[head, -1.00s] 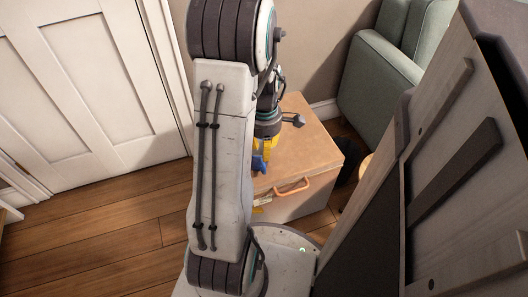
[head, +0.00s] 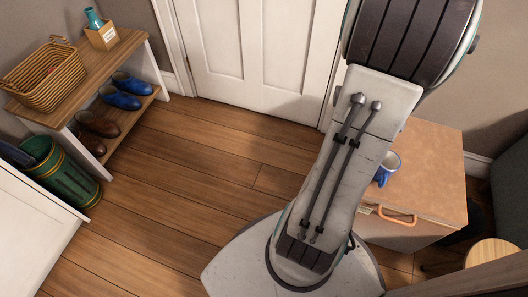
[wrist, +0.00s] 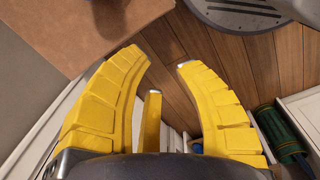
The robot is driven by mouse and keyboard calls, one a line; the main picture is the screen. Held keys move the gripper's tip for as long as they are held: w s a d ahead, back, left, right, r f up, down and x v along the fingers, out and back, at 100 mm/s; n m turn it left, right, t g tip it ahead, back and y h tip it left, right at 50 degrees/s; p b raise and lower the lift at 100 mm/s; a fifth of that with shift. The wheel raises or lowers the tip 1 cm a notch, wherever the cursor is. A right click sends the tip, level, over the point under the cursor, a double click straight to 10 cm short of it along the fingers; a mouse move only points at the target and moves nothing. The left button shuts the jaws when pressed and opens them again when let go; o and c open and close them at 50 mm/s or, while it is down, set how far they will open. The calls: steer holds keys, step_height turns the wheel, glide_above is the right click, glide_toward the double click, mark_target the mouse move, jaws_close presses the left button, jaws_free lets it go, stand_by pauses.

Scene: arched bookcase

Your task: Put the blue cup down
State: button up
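The blue cup (head: 388,168) stands upright on the tan top of a low cabinet (head: 435,160), close to its left edge. My arm passes just left of it in the head view, and the two do not clearly touch. My gripper (wrist: 165,60) shows in the wrist view with its yellow fingers apart and nothing between them. It points toward the wooden floor, beside the cabinet edge (wrist: 75,30). In the head view my gripper is out of sight. The cup is not seen in the wrist view.
A wooden bench (head: 133,48) at the left bears a wicker basket (head: 45,78) and a small box with a teal bottle (head: 94,20). Shoes lie on its lower shelf. A green bin (head: 62,175) stands nearby.

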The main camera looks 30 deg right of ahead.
steer(key=w+a+r+m+t, duration=0.1)
steer(key=w+a+r, duration=0.15)
steer(key=a, duration=0.45)
steer(key=w+a+r, duration=0.2)
steer(key=w+a, duration=0.2)
steer(key=a, duration=0.3)
steer(key=s+a+r+m, duration=0.1)
steer(key=a, duration=0.5)
steer(key=s+a+r+m+t, duration=0.1)
steer(key=s+a, duration=0.1)
steer(key=a, duration=0.4)
steer(key=shift+a+r+m+y, duration=0.15)
steer(key=shift+r+m+y, duration=0.1)
steer(key=shift+m+y, duration=0.05)
steer(key=shift+s+r, duration=0.1)
steer(key=shift+r, duration=0.05)
step_height(320, 180, up, 30)
steer(key=t+p, duration=0.1)
steer(key=p, duration=2.8)
steer(key=shift+s+d+r, duration=0.15)
steer(key=shift+d+r, duration=0.05)
steer(key=shift+d, duration=0.05)
